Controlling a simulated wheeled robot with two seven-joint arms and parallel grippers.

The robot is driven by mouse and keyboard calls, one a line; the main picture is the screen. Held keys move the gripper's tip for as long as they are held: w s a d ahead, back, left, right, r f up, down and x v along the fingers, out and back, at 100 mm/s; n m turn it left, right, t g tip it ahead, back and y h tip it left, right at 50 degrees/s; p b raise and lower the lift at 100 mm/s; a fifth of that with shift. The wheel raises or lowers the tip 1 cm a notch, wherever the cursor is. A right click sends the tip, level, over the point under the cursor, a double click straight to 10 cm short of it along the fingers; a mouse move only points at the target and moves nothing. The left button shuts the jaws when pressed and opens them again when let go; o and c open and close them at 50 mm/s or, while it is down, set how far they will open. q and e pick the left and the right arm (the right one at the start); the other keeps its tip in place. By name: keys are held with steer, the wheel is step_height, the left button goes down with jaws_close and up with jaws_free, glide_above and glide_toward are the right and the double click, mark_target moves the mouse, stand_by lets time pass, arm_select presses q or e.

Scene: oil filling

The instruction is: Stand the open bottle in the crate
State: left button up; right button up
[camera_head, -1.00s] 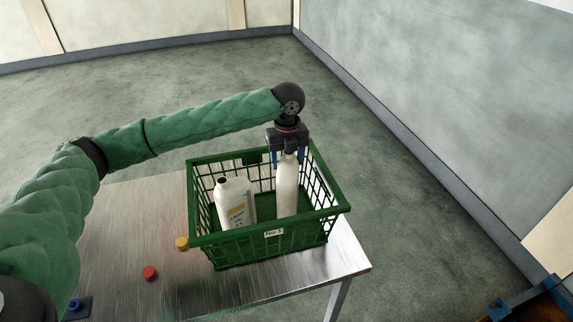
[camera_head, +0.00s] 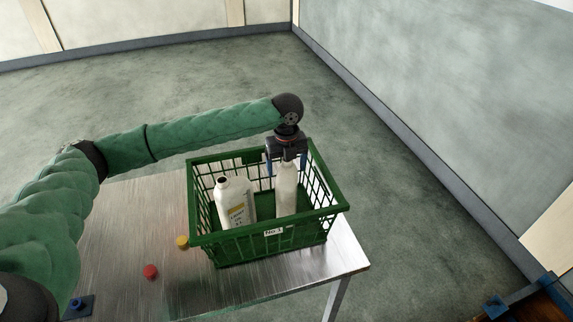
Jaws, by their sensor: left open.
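The green crate (camera_head: 262,243) stands on the metal table, with two white bottles inside. One bottle (camera_head: 236,203) stands at the left with a label and an uncapped dark mouth. The other bottle (camera_head: 286,192) is slimmer and stands upright at the right. My left gripper (camera_head: 286,162) points down into the crate around the top of the right bottle, its blue fingers on either side and open. The gripper hides that bottle's mouth.
A yellow cap (camera_head: 182,242) and a red cap (camera_head: 151,271) lie on the table (camera_head: 125,225) left of the crate. A dark fixture with a blue knob (camera_head: 78,306) is at the lower left. A blue-edged wooden object (camera_head: 535,300) is at the lower right.

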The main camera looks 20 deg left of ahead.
arm_select(q)
steer(key=shift+r, duration=0.1)
arm_select(e)
steer(key=shift+f, duration=0.1)
arm_select(q)
steer(key=shift+r, duration=0.2)
step_height(320, 180, up, 12)
steer(key=b, duration=0.4)
steer(key=shift+f, duration=0.15)
arm_select(e)
steer(key=w+a+r, duration=0.2)
steer(key=a+r, duration=0.1)
steer(key=r, duration=0.7)
steer(key=shift+w+g, duration=0.25)
steer(key=shift+g, duration=0.15)
